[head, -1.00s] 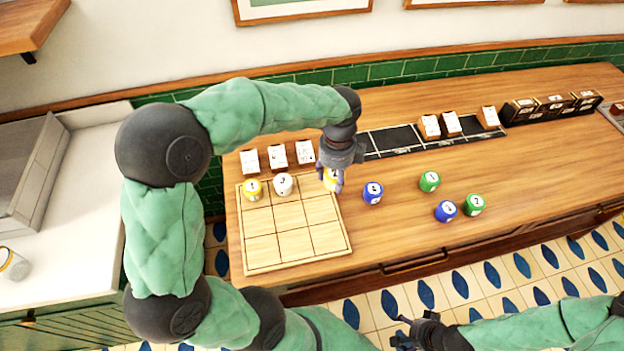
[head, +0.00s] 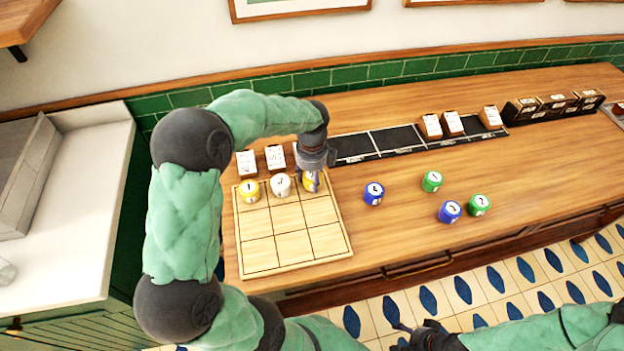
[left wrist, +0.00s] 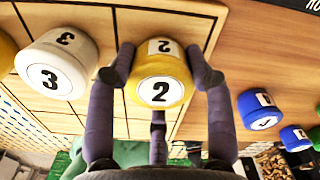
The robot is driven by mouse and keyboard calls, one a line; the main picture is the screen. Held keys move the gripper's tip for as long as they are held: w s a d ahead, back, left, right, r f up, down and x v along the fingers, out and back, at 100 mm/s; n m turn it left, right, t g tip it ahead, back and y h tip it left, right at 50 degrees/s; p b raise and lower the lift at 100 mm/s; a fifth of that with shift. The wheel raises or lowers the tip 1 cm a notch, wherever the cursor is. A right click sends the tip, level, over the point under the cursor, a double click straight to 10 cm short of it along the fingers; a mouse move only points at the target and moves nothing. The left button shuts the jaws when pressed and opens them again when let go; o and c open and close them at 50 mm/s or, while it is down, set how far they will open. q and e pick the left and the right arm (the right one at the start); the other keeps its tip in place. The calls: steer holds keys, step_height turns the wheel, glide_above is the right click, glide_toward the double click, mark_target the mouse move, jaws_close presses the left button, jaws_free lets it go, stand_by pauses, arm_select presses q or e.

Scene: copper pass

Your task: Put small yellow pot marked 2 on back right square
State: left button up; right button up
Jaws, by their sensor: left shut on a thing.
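The small yellow pot marked 2 (left wrist: 160,88) is between the fingers of my left gripper (left wrist: 162,70), which is shut on it. In the head view the pot (head: 309,187) is at the back right square of the wooden grid board (head: 292,246), partly hidden by my left gripper (head: 313,182). I cannot tell whether its base touches the board. A white pot marked 3 (head: 280,185) stands in the back middle square and another yellow pot (head: 249,191) in the back left square. My right gripper (head: 408,338) is at the bottom edge, its jaws unclear.
Two blue pots (head: 374,194) (head: 449,212) and two green pots (head: 432,181) (head: 479,205) stand on the counter right of the board. Small card-topped blocks (head: 275,158) stand behind the board, beside a black tray strip (head: 397,139). The middle and front squares are empty.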

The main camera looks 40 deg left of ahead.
mark_target(312, 175)
arm_select(q)
steer(key=shift+f, duration=0.1)
steer(key=o, duration=1.3)
steer(key=shift+c, duration=0.2)
step_height(312, 175, up, 12)
steer(key=p, duration=0.3)
